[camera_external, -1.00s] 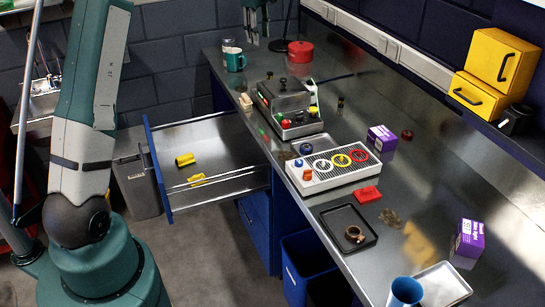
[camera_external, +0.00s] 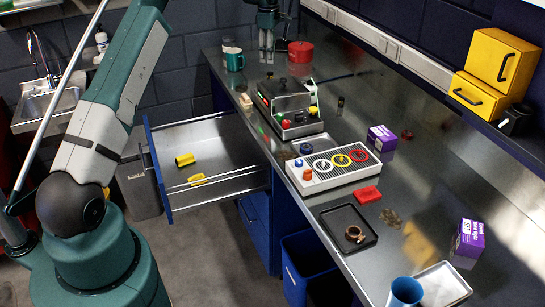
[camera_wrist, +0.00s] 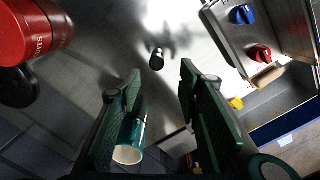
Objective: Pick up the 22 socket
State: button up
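A small dark cylinder (camera_wrist: 157,58), which looks like a socket, stands on the metal bench in the wrist view. Its size marking cannot be read. My gripper (camera_wrist: 161,72) is open; its two green-padded fingers are apart with nothing between them. The cylinder shows just beyond the fingertips, roughly in line with the gap. In the external view my gripper (camera_external: 266,40) points down over the far end of the bench, between the teal mug and the red pot. Another small dark cylinder (camera_external: 340,102) stands right of the metal machine; I cannot tell its size.
The red pot (camera_wrist: 30,35) is left of my fingers, the teal mug (camera_wrist: 130,140) below them. The machine with blue and red knobs (camera_wrist: 262,30) is at right. An open drawer (camera_external: 215,150) holds yellow pieces. Bench around the cylinder is mostly clear.

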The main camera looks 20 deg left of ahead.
aim_at(270, 73)
jog(key=shift+w+a+f+n, duration=0.15)
jog(key=shift+w+f, duration=0.15)
jog(key=shift+f, duration=0.3)
jog(key=shift+w+d+f+n, duration=0.15)
jog(key=shift+w+f, duration=0.1)
jog(key=shift+f, duration=0.3)
jog(key=shift+a, duration=0.1)
jog(key=shift+f, duration=1.3)
jog(key=shift+s+f+p, duration=0.15)
jog(key=shift+f+p, duration=0.3)
jog(key=shift+f, duration=2.15)
jog(key=c, duration=1)
